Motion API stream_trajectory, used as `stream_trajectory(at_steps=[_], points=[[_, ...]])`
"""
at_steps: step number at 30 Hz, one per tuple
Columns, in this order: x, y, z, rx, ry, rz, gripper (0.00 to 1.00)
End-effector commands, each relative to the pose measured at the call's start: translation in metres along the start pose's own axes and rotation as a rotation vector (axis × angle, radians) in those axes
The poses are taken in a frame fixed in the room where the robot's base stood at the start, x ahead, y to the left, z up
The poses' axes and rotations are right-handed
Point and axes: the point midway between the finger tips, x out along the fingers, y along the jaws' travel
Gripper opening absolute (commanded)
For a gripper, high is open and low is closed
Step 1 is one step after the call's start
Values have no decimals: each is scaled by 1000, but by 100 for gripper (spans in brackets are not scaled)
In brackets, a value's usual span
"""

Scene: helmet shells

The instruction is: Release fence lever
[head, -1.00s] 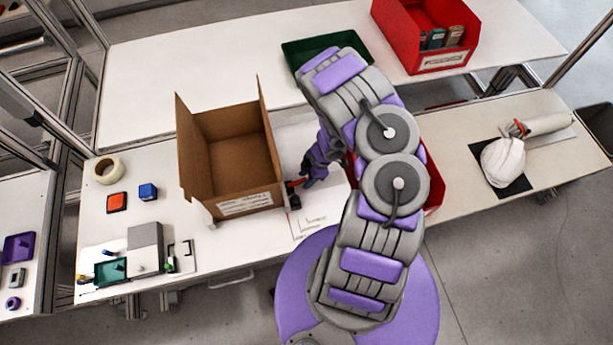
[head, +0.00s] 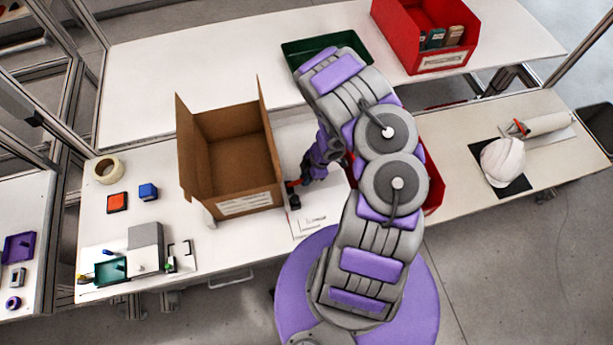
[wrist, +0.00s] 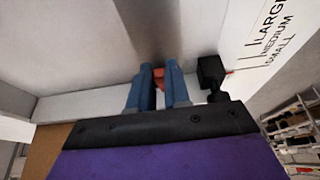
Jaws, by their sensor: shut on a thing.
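The fence lever is a small red handle (head: 293,184) beside the right side of the cardboard box. A dark block (head: 295,202) sits just below it. My gripper (head: 303,183) is at the lever, partly hidden by my arm. In the wrist view, the two blue fingers of my gripper (wrist: 161,82) are closed around the red handle (wrist: 159,78), of which only a small part shows. A black post with a square head (wrist: 211,72) stands just right of the fingers. The fence itself is hard to make out.
An open cardboard box (head: 232,150) stands close on the left. A size sheet (head: 316,218) marked large, medium and small lies at the right. A green tray (head: 300,55) and red bin (head: 440,40) are behind. A white helmet shell (head: 502,162) lies on the right table.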

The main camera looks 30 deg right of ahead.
Motion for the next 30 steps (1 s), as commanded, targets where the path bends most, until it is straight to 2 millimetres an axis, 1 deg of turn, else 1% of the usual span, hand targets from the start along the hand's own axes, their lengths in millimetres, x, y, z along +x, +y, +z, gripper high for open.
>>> stream_trajectory(at_steps=[12, 18, 24, 30], points=[[-12, 2, -18, -4, -231, 0, 0], [-15, 3, -23, -1, -330, 5, 0], [-15, 2, -24, -1, -370, 4, 0], [-14, 3, -23, -1, -372, 5, 0]])
